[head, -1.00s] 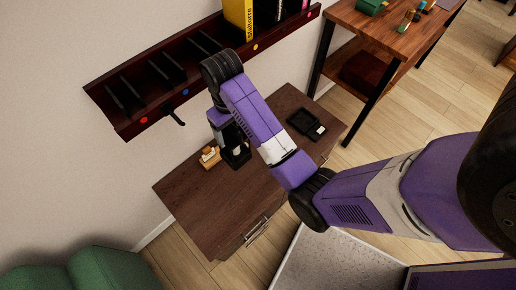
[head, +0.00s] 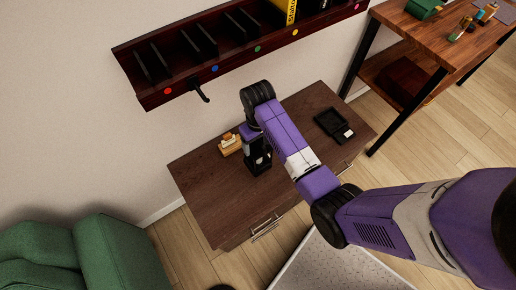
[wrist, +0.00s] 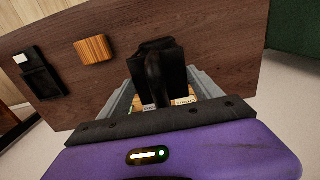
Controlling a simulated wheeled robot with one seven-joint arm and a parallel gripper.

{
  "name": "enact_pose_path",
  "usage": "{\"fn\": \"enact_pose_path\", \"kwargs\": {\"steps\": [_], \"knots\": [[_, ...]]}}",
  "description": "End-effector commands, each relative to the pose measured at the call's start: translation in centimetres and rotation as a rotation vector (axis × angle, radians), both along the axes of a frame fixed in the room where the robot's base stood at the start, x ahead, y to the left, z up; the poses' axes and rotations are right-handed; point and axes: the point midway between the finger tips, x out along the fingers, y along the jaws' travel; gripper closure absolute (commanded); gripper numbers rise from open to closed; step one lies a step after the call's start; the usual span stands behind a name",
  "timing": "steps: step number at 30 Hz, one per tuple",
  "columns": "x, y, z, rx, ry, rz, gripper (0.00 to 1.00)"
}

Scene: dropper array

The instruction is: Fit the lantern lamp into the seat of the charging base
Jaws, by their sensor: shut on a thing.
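The lantern lamp, dark and blocky, hangs from my gripper in the head view (head: 259,163), partly hidden by my wrist. In the wrist view the black lamp (wrist: 165,62) stands between the grey fingers of my gripper (wrist: 162,92), which is shut on its handle. I cannot tell whether its bottom touches the brown cabinet top. A flat black tray-like piece with a recess and a white patch, likely the charging base (head: 333,125), lies on the cabinet to the right. It also shows in the wrist view (wrist: 42,82), at the left, apart from the lamp.
A wooden holder (head: 230,146) stands just left of the lamp. A striped wooden block (wrist: 95,49) lies between lamp and base in the wrist view. The brown cabinet (head: 215,200) has a clear front. A wall shelf (head: 150,98) with a black hook (head: 199,90) hangs above.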

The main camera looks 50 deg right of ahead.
Motion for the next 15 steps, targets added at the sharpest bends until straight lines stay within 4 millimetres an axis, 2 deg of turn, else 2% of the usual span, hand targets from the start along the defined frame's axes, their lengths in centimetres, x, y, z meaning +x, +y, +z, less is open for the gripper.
{"fn": "enact_pose_path", "kwargs": {"steps": [4, 10, 15], "knots": [[0.1, 0.0, -0.8, -0.001, -0.002, 0.000, 0.98], [0.1, 0.0, -3.3, 0.000, -0.001, 0.000, 0.98], [0.1, 0.0, -4.1, -0.001, -0.003, 0.000, 0.98]]}}
